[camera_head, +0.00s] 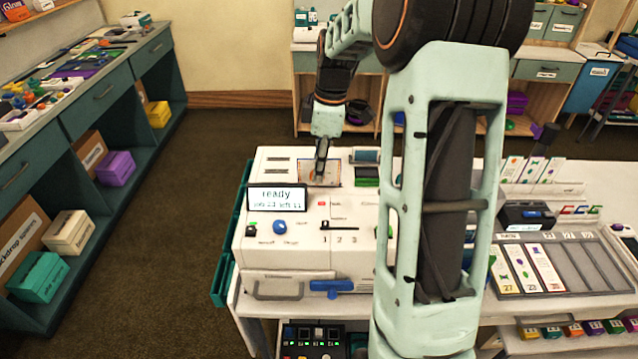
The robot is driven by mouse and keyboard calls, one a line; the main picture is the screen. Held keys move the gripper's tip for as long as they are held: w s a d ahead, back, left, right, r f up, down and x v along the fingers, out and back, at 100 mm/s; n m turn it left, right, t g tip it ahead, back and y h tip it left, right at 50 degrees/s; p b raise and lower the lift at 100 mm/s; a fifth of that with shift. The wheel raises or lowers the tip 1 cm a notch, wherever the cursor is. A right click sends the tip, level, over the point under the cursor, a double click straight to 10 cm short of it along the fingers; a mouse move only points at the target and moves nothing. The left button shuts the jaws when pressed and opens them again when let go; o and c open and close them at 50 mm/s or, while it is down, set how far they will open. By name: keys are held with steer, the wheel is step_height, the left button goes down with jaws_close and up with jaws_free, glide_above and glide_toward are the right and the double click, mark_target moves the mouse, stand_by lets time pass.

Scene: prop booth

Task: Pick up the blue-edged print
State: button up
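A white machine (310,262) with a display (276,197) reading "ready" stands in the middle. A small print (330,178) with a light face and a darker edge sits at a slot on its top. I cannot make out its edge colour clearly. My gripper (321,172) points down right at this print and covers part of it. Its fingers are too small and overlapped to tell whether they are apart, or whether they touch the print. Several other print strips (525,268) lie in a rack to the right, and several upright cards (534,168) stand behind them.
My own arm hides the machine's right side and part of the table. A dark device (525,215) stands behind the rack. Open floor (160,240) lies to the left, before a teal counter (98,92).

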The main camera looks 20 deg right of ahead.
jaws_close()
steer(key=shift+r, duration=0.1)
step_height(320, 180, up, 10)
steer(key=shift+r, duration=0.2)
stand_by(0.4)
